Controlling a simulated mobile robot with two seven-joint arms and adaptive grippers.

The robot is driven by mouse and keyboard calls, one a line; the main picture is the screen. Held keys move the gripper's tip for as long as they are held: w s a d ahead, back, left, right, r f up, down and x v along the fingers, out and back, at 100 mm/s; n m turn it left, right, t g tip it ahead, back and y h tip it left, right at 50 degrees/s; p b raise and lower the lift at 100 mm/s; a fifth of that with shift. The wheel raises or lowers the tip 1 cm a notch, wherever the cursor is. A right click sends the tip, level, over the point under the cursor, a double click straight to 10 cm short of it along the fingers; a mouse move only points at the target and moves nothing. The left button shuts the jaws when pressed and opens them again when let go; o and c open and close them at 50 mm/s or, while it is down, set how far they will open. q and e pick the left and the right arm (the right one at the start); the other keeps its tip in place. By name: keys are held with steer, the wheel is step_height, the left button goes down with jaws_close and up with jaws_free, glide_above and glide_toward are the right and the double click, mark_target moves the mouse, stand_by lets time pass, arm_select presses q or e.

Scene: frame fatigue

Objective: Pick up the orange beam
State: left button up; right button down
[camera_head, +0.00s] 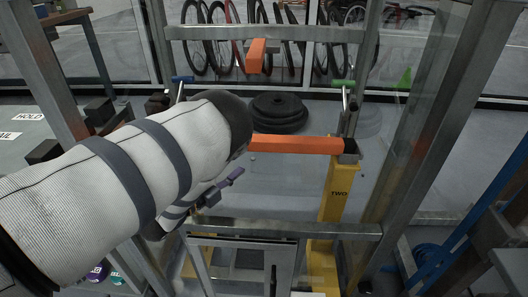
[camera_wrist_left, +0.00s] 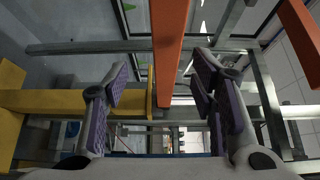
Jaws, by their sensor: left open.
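An orange beam (camera_head: 297,145) lies level in the head view. My left gripper (camera_head: 222,187) is open and empty, below and left of the visible beam. In the left wrist view, an orange beam (camera_wrist_left: 168,55) runs down the middle of the picture, seen between the two purple-padded fingers of the left gripper (camera_wrist_left: 161,82), with gaps on both sides. I see no contact. My right gripper is not in view.
Another orange piece (camera_head: 256,55) sits at the back crossbar. Grey metal uprights (camera_head: 415,130) and a front crossbar (camera_head: 340,229) enclose the space around the beam. Dark weight plates (camera_head: 278,110) lie on the floor behind. A blue frame (camera_head: 470,225) stands at right.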

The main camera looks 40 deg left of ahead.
mark_target(257, 142)
arm_select(q)
steer(key=w, duration=0.3)
steer(key=w+b, duration=0.1)
steer(key=w, duration=0.5)
steer(key=shift+d+r+b, duration=0.15)
steer(key=shift+r+b, duration=0.2)
steer(key=shift+r, duration=0.05)
steer(key=shift+s, duration=0.1)
jaws_close()
steer(key=shift+r, duration=0.15)
